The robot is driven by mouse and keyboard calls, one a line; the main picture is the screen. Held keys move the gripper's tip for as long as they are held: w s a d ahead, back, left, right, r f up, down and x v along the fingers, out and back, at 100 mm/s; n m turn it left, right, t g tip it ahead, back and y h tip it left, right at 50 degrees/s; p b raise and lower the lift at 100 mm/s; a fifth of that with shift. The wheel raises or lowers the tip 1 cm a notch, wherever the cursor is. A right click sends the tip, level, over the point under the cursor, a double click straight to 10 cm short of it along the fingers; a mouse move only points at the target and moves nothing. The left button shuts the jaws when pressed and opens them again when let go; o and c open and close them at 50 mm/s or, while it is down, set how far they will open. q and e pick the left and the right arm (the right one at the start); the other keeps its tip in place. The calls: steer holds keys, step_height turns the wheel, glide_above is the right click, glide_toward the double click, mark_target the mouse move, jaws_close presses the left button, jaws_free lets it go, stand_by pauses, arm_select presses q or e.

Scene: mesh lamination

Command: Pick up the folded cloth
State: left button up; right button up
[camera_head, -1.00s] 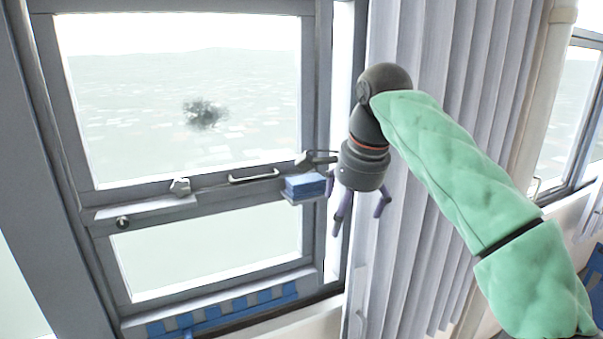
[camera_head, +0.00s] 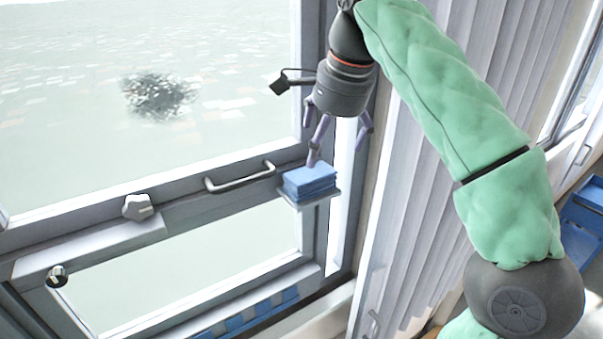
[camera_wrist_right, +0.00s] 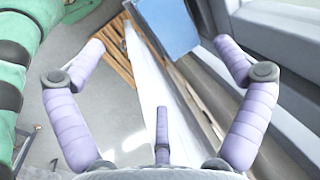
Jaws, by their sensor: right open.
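The folded blue cloth (camera_head: 309,180) lies as a stack on a small grey ledge (camera_head: 318,199) fixed to the window frame. In the right wrist view the blue cloth (camera_wrist_right: 167,27) shows near the top edge, beyond the fingers. My right gripper (camera_head: 335,145), with purple fingers, is above the cloth and slightly to its right. It is open and empty in the right wrist view (camera_wrist_right: 158,60). One fingertip overlaps the cloth's back edge in the head view; whether it touches I cannot tell. My left gripper is not in view.
Grey curtains (camera_head: 425,215) hang on the right, behind my arm. Blue items (camera_head: 583,222) lie at the far right.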

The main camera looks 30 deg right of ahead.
mark_target(316, 177)
steer(key=b+x, duration=0.1)
steer(key=x, duration=0.4)
steer(key=shift+w, duration=0.1)
steer(key=x, duration=0.3)
steer(key=shift+d+f, duration=0.15)
steer(key=shift+f, duration=0.3)
steer(key=shift+w+f+b, duration=0.3)
steer(key=shift+w+f, duration=0.05)
steer(key=shift+f, duration=0.1)
steer(key=shift+s, duration=0.15)
steer(key=shift+r, duration=0.1)
steer(key=shift+c, duration=1.4)
steer(key=c, duration=0.7)
